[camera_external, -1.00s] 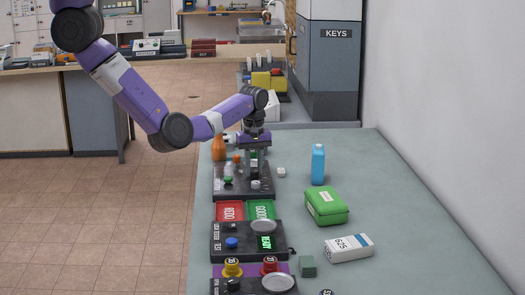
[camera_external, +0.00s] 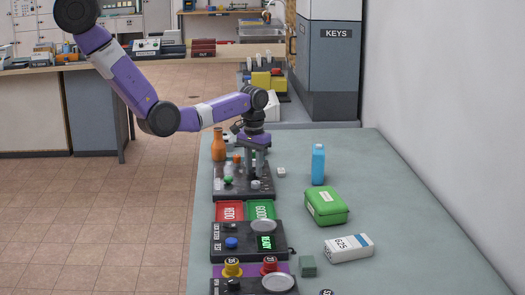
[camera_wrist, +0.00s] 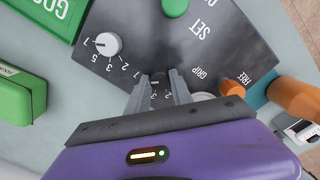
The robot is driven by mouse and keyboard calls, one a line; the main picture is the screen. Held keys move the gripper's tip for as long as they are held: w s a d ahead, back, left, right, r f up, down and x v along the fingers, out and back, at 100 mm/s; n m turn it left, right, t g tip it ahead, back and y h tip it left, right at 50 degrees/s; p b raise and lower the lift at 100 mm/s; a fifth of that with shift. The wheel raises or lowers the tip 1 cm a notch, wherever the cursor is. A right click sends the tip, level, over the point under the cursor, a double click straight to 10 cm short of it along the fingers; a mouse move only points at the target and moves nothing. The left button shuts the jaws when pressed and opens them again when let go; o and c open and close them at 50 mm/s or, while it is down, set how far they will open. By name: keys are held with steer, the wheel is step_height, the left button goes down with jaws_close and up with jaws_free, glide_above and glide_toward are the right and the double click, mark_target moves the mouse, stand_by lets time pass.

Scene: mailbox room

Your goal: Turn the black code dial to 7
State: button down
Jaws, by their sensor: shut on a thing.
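The dark control panel (camera_external: 232,193) lies on the table below my gripper (camera_external: 257,177) in the external view. In the wrist view, my gripper (camera_wrist: 160,83) is shut on the small black code dial (camera_wrist: 158,79), one finger on each side. Parts of the numbers 2 and 3 show beside the dial; its pointer and the rest of its scale are hidden or too small to read. A white dial (camera_wrist: 108,44) with its own numbers sits on the same panel, apart from the fingers.
A green knob (camera_wrist: 175,6) and an orange knob (camera_wrist: 232,88) stand on the panel near my fingers. An orange bottle (camera_external: 219,147) stands behind the panel.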

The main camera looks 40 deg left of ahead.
mark_target(254, 171)
steer(key=shift+m, duration=0.9)
steer(key=c, duration=1.1)
jaws_free()
steer(key=shift+r, duration=0.1)
step_height(254, 171, up, 8)
steer(key=shift+f+b, duration=0.15)
steer(key=shift+b, duration=0.45)
